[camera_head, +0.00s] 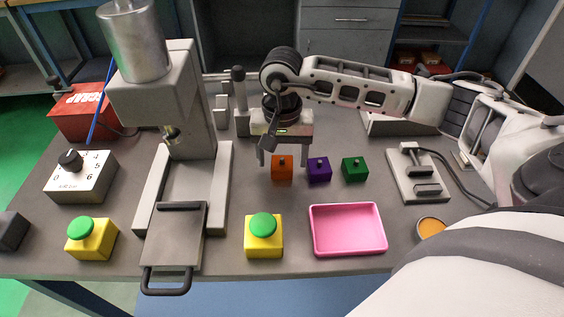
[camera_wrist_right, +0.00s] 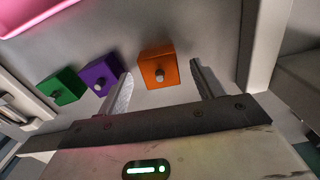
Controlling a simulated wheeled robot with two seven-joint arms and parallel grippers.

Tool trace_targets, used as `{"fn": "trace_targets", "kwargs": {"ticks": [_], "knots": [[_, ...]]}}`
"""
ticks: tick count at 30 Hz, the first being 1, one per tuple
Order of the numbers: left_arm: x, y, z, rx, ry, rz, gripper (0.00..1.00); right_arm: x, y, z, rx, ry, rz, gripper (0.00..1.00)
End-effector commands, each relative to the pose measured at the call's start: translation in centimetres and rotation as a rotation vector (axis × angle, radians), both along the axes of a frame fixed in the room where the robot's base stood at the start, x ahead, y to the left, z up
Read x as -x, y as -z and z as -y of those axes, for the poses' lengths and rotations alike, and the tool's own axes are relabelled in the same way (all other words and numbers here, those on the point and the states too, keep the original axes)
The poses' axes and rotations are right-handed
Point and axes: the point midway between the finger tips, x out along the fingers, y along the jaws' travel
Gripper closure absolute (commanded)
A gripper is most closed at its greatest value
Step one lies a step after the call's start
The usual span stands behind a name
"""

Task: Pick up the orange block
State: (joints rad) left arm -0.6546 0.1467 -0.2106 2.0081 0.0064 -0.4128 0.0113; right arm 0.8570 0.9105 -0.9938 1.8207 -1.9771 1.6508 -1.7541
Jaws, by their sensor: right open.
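The orange block (camera_head: 282,171) stands on the cart top, with a small knob on its upper face, at the left end of a row of three blocks. In the wrist view the orange block (camera_wrist_right: 157,70) lies ahead of and between the two fingers. My right gripper (camera_head: 282,160) is open above and just behind it, fingers pointing down. The fingers also show in the wrist view (camera_wrist_right: 160,85), apart and with nothing held between them. I cannot tell whether either finger touches the block. My left gripper is not in view.
A purple block (camera_head: 319,170) and a green block (camera_head: 355,170) stand close to the right. A pink tray (camera_head: 347,250) and a yellow box with a green button (camera_head: 263,244) lie in front. A grey press (camera_head: 187,110) stands to the left.

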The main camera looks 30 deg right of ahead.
Motion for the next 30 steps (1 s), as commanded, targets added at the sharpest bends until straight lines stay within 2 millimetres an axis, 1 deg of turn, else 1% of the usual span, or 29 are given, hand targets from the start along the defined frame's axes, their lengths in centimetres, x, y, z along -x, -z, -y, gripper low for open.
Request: {"fn": "trace_targets", "kwargs": {"ticks": [1, 4, 11, 12, 14, 15, 17, 18, 26, 30], "knots": [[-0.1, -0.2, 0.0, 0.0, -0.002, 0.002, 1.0, 0.1, 0.6, 0.0, 0.0, 0.0, -0.004, 0.33], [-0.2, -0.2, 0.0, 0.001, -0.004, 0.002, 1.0, 0.0, 1.5, 0.0, -0.001, -0.001, -0.001, 0.33], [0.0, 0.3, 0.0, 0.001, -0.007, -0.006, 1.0, 0.0, 1.7, 0.0, 0.0, -0.001, 0.001, 0.33], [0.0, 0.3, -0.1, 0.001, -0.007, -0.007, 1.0, 0.0, 1.7, 0.0, 0.0, -0.001, 0.001, 0.35], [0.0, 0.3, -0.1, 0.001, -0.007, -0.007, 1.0, 0.0, 1.7, 0.0, 0.0, -0.001, 0.001, 0.52], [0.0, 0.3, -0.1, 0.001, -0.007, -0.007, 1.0, 0.0, 1.7, 0.0, 0.0, -0.001, 0.001, 0.63], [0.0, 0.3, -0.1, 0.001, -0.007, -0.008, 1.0, 0.0, 1.7, 0.0, 0.0, -0.001, 0.001, 0.8], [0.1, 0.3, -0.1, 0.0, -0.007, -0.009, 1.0, 0.0, 1.7, 0.0, 0.0, -0.001, 0.001, 0.86], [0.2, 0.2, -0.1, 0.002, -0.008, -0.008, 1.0, 0.0, 1.6, 0.0, 0.0, -0.001, 0.003, 0.86], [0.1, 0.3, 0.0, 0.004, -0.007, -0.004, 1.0, -0.1, 1.1, 0.0, -0.001, 0.0, 0.003, 0.86]]}}
